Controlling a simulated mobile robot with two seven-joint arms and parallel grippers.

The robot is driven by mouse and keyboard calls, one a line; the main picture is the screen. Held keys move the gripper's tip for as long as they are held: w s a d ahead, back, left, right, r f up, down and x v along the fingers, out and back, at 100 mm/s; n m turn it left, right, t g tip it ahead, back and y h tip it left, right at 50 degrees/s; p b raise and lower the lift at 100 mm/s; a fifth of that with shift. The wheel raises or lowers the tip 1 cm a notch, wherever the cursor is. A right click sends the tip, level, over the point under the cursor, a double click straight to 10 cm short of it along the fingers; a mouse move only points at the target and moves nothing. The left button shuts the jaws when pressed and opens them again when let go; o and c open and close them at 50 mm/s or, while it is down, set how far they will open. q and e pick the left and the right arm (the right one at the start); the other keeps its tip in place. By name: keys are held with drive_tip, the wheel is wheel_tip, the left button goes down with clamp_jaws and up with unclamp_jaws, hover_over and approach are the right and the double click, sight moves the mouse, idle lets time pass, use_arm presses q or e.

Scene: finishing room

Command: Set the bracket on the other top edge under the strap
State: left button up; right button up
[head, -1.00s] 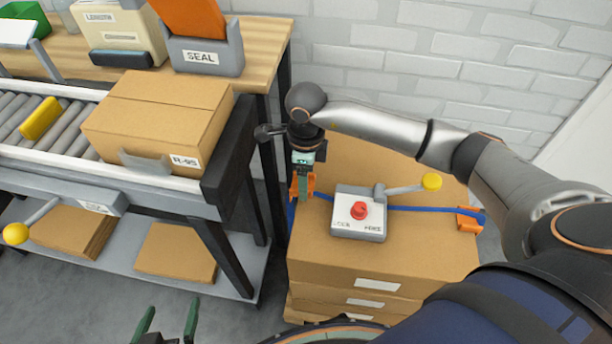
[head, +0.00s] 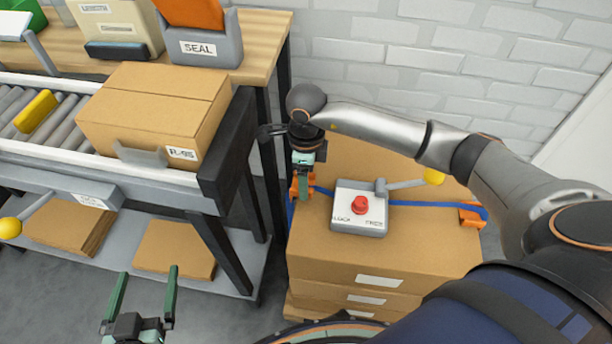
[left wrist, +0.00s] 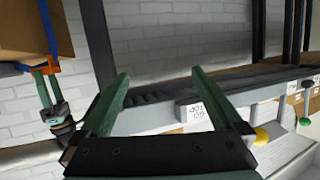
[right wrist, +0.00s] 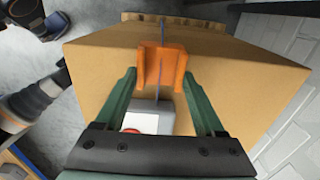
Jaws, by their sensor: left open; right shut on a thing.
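An orange bracket (head: 303,186) is at the left top edge of the upper carton (head: 340,240), and my right gripper (right wrist: 160,78) is shut on it. The bracket also shows in the right wrist view (right wrist: 172,62), with the blue strap (head: 411,206) running along it; whether the strap presses on it I cannot tell. A second orange bracket (head: 471,215) sits at the right top edge with the strap at it. The strap crosses the carton top through the grey tensioner (head: 345,222) with its red button. My left gripper (head: 147,273) is open and empty, left of the carton stack.
A roller conveyor (head: 50,152) carrying a closed carton (head: 150,115) stands at the left, with flat cardboard on its lower shelf (head: 235,262). A workbench (head: 258,50) is behind it. A white brick wall (head: 420,50) closes the back.

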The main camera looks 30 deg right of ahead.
drive_tip(key=shift+f, duration=0.25)
drive_tip(key=shift+f+b, duration=0.6)
drive_tip(key=shift+s+d+f, duration=0.1)
drive_tip(key=shift+f, duration=0.2)
use_arm(q)
wheel_tip(320, 180, up, 12)
drive_tip(key=w+m+t+h, duration=0.1)
drive_tip(key=m+t+h, duration=0.1)
drive_tip(key=t, duration=0.2)
drive_tip(key=shift+w+d+f+t+b, duration=0.2)
drive_tip(key=shift+w+f+t+b, duration=0.05)
drive_tip(key=shift+w+t+b, duration=0.15)
use_arm(e)
drive_tip(key=shift+f, duration=0.2)
drive_tip(key=o, duration=1.3)
drive_tip(key=shift+r, duration=0.1)
